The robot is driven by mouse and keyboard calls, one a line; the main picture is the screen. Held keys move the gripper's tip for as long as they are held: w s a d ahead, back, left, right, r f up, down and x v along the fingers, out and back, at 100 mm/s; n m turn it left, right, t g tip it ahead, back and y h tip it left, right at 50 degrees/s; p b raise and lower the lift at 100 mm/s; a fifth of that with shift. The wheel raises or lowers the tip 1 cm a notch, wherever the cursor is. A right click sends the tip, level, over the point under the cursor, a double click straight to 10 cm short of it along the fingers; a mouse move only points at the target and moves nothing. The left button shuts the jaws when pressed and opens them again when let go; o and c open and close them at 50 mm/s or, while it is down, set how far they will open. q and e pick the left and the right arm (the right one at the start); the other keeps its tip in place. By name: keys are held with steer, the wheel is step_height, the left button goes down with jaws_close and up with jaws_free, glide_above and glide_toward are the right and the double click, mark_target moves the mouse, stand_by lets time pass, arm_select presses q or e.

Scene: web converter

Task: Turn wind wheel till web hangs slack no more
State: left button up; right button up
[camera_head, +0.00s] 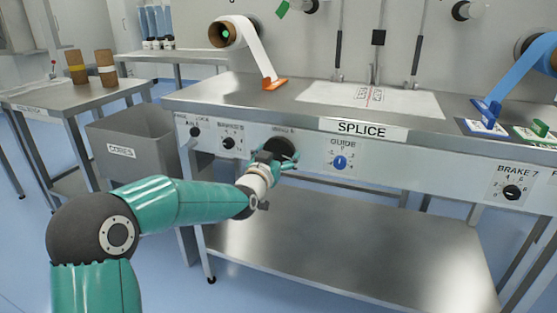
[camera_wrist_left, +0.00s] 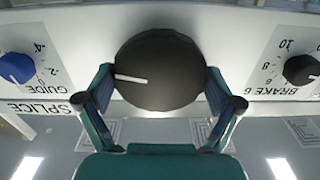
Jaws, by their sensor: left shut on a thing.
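A black wind wheel (camera_head: 281,147) sits on the front panel of the splice table, its label partly hidden by my gripper. My left gripper (camera_head: 272,162) is at it; in the left wrist view its two fingers (camera_wrist_left: 160,92) stand on either side of the round black wheel (camera_wrist_left: 163,62) and are shut on it. A white pointer line on the wheel points left in that view. A white web (camera_head: 257,48) runs from a roll (camera_head: 226,33) on the wall down to an orange clamp (camera_head: 274,84). I cannot tell how slack it is. My right gripper is not in view.
A blue guide knob (camera_head: 340,162) is right of the wheel, a brake 6 knob (camera_head: 229,143) left. The brake 7 knob (camera_head: 511,192) is farther right. A grey cores bin (camera_head: 140,145) stands left. A blue web (camera_head: 520,72) hangs at the right.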

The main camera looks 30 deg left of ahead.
arm_select(q)
steer(key=m, duration=0.3)
steer(key=shift+f+m+b, duration=0.15)
steer(key=shift+m+b, duration=0.2)
steer(key=shift+m, duration=0.05)
steer(key=shift+d+m, duration=0.1)
steer(key=shift+m, duration=1.9)
steer(key=o, duration=0.8)
steer(key=shift+s, duration=0.2)
steer(key=v, duration=1.1)
steer(key=shift+s+f, duration=0.1)
steer(key=shift+s, duration=0.2)
